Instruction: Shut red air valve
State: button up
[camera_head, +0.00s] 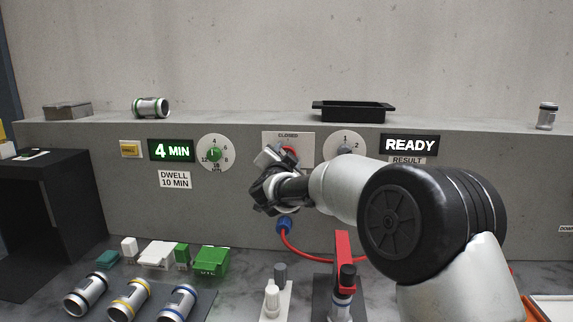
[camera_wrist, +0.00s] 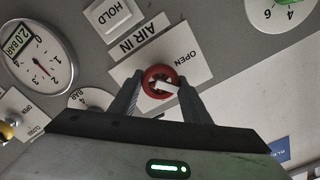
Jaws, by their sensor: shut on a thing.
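The red air valve (camera_wrist: 152,74) is a round red knob with a white bar across it, on a pale plate (camera_wrist: 196,58) marked OPEN, beside an AIR IN label (camera_wrist: 142,38). My gripper (camera_wrist: 159,88) is shut on the knob, one finger on each side. The white bar slants down to the right in the wrist view; I cannot tell which mark it points to. In the head view my gripper (camera_head: 278,158) is at the wall panel and hides most of the valve. A little red (camera_head: 291,149) shows beside it, below the plate's CLOSED mark (camera_head: 288,135).
A dial gauge (camera_wrist: 38,58) reading 2.0 BAR is near the valve. A red hose (camera_head: 300,250) hangs under my gripper. A red-handled fixture (camera_head: 343,250), a green box (camera_head: 212,260) and several metal cylinders (camera_head: 128,299) stand on the bench. A black tray (camera_head: 352,112) sits on the ledge.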

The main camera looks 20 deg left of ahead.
jog(key=m+b, duration=0.1)
jog(key=m, duration=0.1)
jog(key=m+b, duration=0.1)
jog(key=shift+f+m, duration=0.2)
jog(key=shift+m, duration=0.2)
jog(key=shift+m+b, duration=1.35)
jog(key=shift+m, duration=0.45)
jog(key=shift+r, duration=0.1)
jog(key=o, duration=1)
jog(key=shift+o, duration=0.2)
jog(key=v, duration=1.7)
jog(key=shift+s+d, duration=0.2)
